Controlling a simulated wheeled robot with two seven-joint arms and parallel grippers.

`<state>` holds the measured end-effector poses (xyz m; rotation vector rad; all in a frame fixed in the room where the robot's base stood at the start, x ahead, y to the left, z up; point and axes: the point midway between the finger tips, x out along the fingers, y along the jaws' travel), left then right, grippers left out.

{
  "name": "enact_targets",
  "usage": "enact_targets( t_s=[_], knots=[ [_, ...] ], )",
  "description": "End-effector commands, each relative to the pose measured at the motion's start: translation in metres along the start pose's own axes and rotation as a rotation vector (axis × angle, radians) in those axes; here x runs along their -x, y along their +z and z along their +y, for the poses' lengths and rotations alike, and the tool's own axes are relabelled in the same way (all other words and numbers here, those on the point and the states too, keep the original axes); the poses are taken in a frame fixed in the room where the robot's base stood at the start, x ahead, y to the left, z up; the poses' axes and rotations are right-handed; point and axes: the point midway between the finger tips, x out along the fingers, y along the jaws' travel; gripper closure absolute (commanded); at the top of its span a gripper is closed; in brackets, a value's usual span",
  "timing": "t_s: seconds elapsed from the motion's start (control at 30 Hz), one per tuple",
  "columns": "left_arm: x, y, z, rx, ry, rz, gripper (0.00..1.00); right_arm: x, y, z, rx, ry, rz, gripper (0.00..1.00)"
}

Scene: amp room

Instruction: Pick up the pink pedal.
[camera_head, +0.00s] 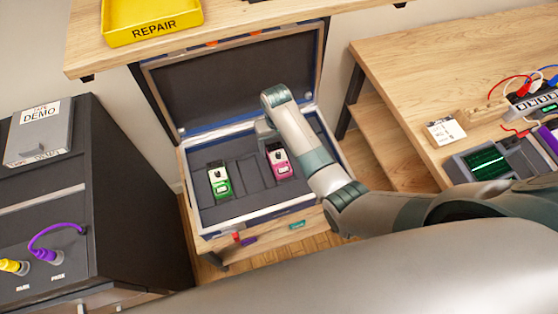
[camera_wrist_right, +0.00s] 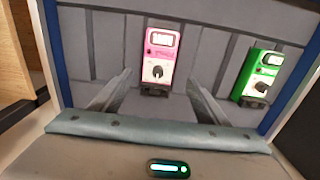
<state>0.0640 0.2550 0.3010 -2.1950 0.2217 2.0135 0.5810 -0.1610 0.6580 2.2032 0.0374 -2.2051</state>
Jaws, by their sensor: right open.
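The pink pedal (camera_head: 279,160) stands in a slot of the open case (camera_head: 225,213), right of the green pedal (camera_head: 219,181). My right gripper (camera_head: 265,130) is over the case, just behind the pink pedal in the head view and partly hidden by my arm. In the right wrist view, the pink pedal (camera_wrist_right: 159,58) shows between the spread fingers of my right gripper (camera_wrist_right: 159,78), with nothing held. The green pedal (camera_wrist_right: 260,72) is to the right there, outside the fingers. My left gripper is not seen.
The case's raised lid (camera_head: 235,82) stands behind. A yellow REPAIR tray (camera_head: 150,18) lies on the wooden shelf above. A dark cabinet with a DEMO box (camera_head: 38,132) is at left. A wooden desk (camera_head: 400,75) with cables and devices is at right. Empty slots separate the pedals.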

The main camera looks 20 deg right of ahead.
Motion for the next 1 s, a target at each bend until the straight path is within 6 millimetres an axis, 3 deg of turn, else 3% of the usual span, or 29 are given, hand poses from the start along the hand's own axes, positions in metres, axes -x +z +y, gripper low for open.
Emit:
enact_targets(
  t_s=[0.53,1.0],
  knots=[
    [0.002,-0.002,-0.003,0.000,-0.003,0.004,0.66,-0.010,0.001,0.001,0.000,0.000,-0.001,0.31],
    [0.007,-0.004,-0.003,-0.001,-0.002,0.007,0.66,-0.056,0.006,0.004,0.000,0.000,-0.001,0.31]
  ],
)
